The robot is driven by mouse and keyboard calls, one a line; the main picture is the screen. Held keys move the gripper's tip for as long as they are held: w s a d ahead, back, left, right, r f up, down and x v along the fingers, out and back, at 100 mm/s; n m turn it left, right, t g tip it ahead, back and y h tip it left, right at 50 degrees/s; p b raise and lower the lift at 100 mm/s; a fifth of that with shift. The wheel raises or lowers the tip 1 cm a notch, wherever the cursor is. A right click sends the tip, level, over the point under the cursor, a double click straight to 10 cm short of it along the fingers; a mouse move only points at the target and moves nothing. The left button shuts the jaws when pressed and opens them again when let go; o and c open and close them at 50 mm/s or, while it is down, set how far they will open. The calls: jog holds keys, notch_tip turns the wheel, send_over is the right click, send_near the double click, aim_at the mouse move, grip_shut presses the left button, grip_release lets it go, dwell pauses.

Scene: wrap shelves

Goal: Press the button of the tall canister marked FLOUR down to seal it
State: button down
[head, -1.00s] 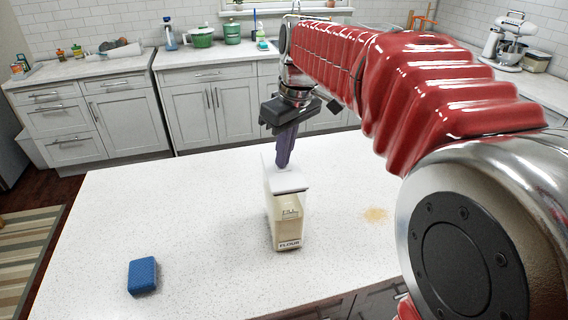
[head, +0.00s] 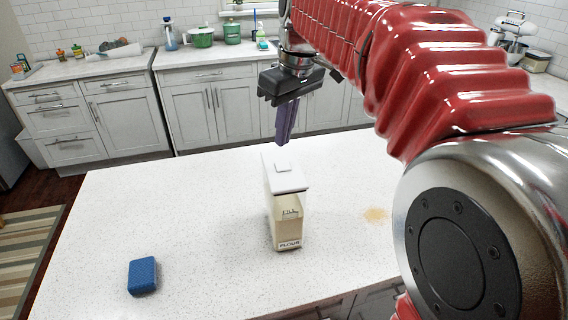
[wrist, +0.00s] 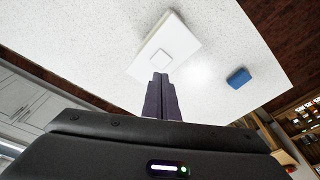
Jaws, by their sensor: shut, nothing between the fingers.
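The tall canister (head: 287,215) stands upright on the white counter, with a FLOUR label low on its front and a FILL mark above. Its sides are clear, with pale contents inside. Its white lid (head: 286,182) has a small square button (head: 282,167) near the back, which also shows in the wrist view (wrist: 161,59). I cannot tell surely whether the button is raised or flush. My gripper (head: 284,144) points down with its dark fingers together and empty. The fingertips are above and apart from the lid, and also show in the wrist view (wrist: 160,77).
A blue sponge (head: 142,276) lies on the counter (head: 190,225) at the front left. A tan powder spill (head: 376,214) is to the right of the canister. The counter around the canister is otherwise clear.

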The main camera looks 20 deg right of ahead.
jog(key=shift+r, duration=0.8)
jog(key=s+f+m+t, duration=0.1)
jog(key=s+f+m, duration=0.2)
jog(key=s+f, duration=0.4)
jog(key=s+f+m+t+h, duration=0.1)
jog(key=s+f+m+t, duration=0.1)
jog(key=s+f, duration=0.6)
jog(key=s+m, duration=0.1)
jog(key=s, duration=0.5)
jog(key=shift+f+t, duration=0.15)
jog(key=shift+t, duration=0.15)
